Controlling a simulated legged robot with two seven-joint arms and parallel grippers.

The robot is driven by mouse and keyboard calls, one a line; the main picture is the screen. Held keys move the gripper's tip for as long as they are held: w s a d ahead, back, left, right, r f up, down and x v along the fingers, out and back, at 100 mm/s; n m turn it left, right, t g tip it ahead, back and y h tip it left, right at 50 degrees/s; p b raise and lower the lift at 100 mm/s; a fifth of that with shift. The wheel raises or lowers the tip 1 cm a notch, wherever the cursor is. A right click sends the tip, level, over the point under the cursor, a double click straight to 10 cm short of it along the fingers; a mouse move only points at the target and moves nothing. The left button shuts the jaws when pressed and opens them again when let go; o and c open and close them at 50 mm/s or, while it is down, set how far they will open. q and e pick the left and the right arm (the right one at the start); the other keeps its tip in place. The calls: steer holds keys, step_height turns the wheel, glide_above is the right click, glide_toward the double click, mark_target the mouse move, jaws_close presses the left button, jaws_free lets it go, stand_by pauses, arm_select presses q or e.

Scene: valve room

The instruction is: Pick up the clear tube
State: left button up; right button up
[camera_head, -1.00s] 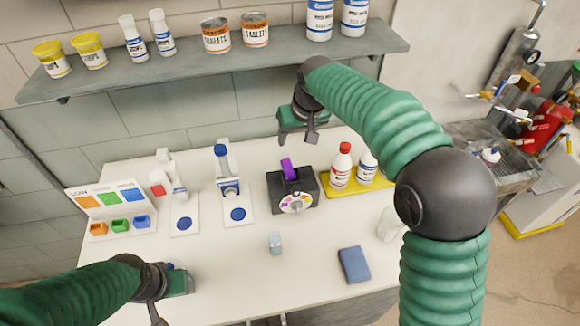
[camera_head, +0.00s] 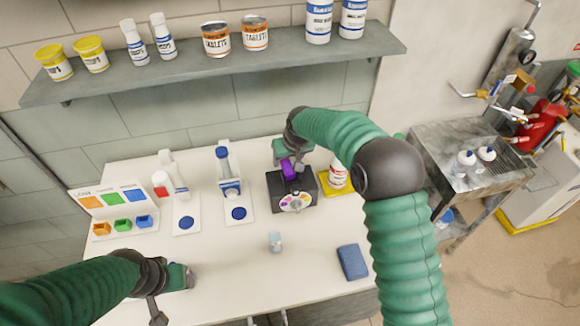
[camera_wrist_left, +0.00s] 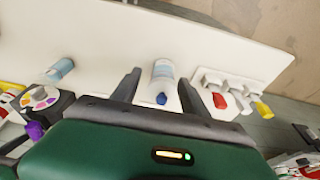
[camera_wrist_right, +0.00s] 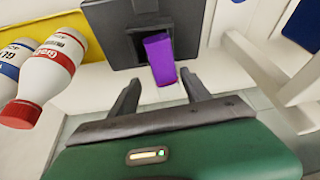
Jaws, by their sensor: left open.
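A small clear tube (camera_head: 276,242) with a bluish tint stands on the white table, right of my left gripper (camera_head: 172,290). It also seems to show in the left wrist view (camera_wrist_left: 60,68). My left gripper is low over the table's front left. My right gripper (camera_head: 295,160) is above a purple piece (camera_head: 289,169) in a black box with a colour dial (camera_head: 292,192). In the right wrist view its fingers (camera_wrist_right: 162,90) are apart, the purple piece beyond them.
A red-capped bottle (camera_head: 339,170) stands on a yellow tray (camera_head: 329,188) right of the box. Two white stands, one holding a blue-capped bottle (camera_head: 224,160), are left. A blue sponge (camera_head: 352,262) lies front right. A shelf (camera_head: 130,84) hangs behind. The table's middle front is mostly clear.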

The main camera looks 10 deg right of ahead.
steer(key=shift+s+a+r, duration=0.1)
steer(key=shift+a+r, duration=0.05)
steer(key=shift+a, duration=0.45)
steer(key=c, duration=0.5)
steer(key=shift+a, duration=0.2)
steer(key=c, duration=0.4)
steer(key=shift+d, duration=0.15)
jaws_close()
steer(key=shift+d, duration=0.4)
arm_select(q)
steer(key=shift+s+a, duration=0.1)
steer(key=shift+a, duration=0.2)
steer(key=shift+a+f, duration=0.1)
arm_select(e)
steer(key=shift+a, duration=0.1)
